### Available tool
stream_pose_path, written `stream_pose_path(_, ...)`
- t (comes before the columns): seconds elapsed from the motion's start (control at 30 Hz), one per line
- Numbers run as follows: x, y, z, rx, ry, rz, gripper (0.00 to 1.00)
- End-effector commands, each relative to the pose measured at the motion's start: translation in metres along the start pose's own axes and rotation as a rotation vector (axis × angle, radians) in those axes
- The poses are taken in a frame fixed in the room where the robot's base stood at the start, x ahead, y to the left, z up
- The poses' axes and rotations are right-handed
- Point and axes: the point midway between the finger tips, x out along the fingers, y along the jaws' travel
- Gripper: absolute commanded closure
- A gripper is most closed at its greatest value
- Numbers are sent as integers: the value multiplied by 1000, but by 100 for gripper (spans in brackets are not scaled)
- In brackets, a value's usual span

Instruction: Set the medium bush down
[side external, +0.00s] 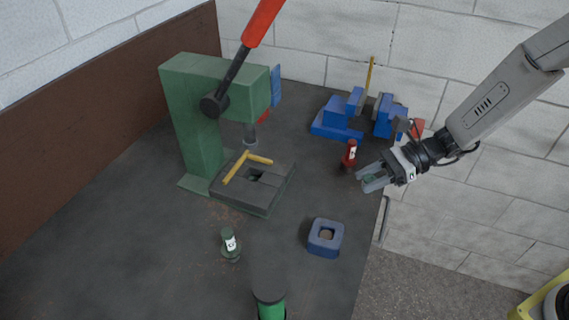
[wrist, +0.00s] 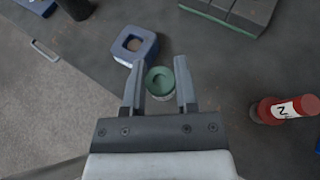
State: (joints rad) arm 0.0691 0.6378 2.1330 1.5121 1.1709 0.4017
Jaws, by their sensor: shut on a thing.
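My gripper (side external: 372,177) is shut on a short round green piece with a hollow top and a pale lower part, which I take to be the medium bush (wrist: 160,80). It sits between the two fingers in the wrist view. In the side view only a little green shows between the fingers. The gripper is held up by the bench's right edge, beside the red bottle.
A red labelled bottle (side external: 350,155) stands close to my gripper. A green press (side external: 190,120) with a slotted base (side external: 245,200) and yellow angle stands left. A blue vise (side external: 340,118) is behind. A green labelled bottle (side external: 230,243) and a dark-topped green cylinder (side external: 269,292) stand in front.

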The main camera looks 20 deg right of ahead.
Motion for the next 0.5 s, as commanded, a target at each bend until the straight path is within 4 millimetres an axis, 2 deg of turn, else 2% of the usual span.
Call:
stream_pose_path(0.3,24,-24,-28,2,1,2,100)
stream_pose_path(0.5,34,-35,-39,2,1,0,100)
